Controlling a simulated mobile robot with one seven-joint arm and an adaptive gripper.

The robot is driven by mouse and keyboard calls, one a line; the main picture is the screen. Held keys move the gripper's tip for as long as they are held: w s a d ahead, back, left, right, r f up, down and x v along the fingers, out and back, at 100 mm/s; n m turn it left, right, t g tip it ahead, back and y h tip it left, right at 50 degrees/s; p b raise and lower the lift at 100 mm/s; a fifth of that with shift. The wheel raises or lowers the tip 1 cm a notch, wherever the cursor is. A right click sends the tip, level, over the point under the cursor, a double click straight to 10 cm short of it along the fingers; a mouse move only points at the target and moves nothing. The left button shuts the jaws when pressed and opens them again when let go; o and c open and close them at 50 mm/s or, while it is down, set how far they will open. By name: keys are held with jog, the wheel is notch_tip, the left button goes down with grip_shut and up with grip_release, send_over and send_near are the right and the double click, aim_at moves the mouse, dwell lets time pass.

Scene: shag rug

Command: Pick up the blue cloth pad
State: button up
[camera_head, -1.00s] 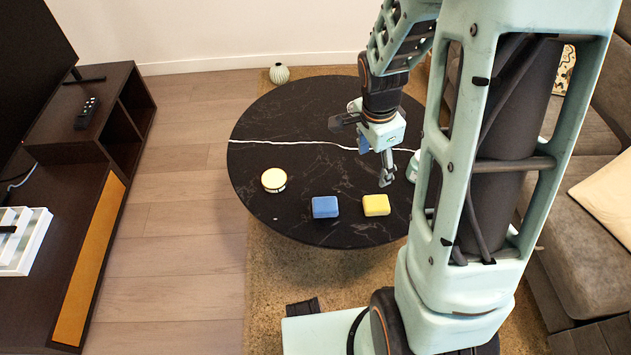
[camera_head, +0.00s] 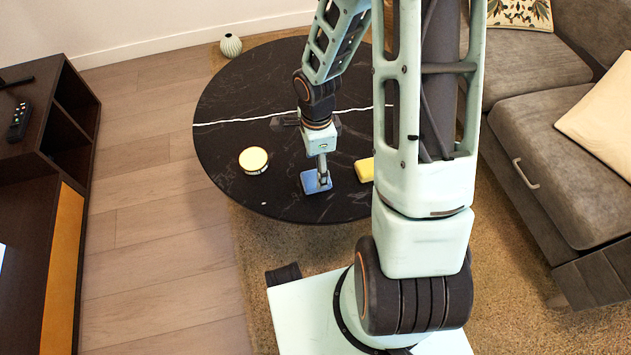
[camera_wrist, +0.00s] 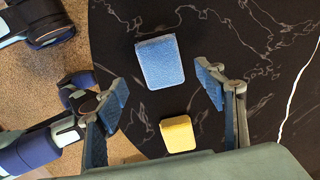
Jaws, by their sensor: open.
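The blue cloth pad (camera_head: 312,182) lies on the round black table (camera_head: 232,113). In the wrist view the blue pad (camera_wrist: 160,62) is a whole rounded rectangle beyond the fingertips, between their lines and touched by neither. My gripper (camera_wrist: 165,88) is open and empty, its two blue-lined fingers wide apart. In the head view my gripper (camera_head: 322,174) points down over the pad and hides part of it. The height between fingertips and pad is hard to tell.
A yellow pad (camera_head: 365,170) lies just right of the blue one; it also shows in the wrist view (camera_wrist: 178,134). A round pale-topped tin (camera_head: 254,160) stands left on the table. A ribbed vase (camera_head: 231,45) stands behind the table.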

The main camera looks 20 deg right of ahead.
notch_tip(320, 180, down, 6)
jog(key=b, duration=0.2)
jog(key=shift+w+b, duration=0.1)
jog(key=shift+b, duration=0.2)
jog(key=c, duration=1.2)
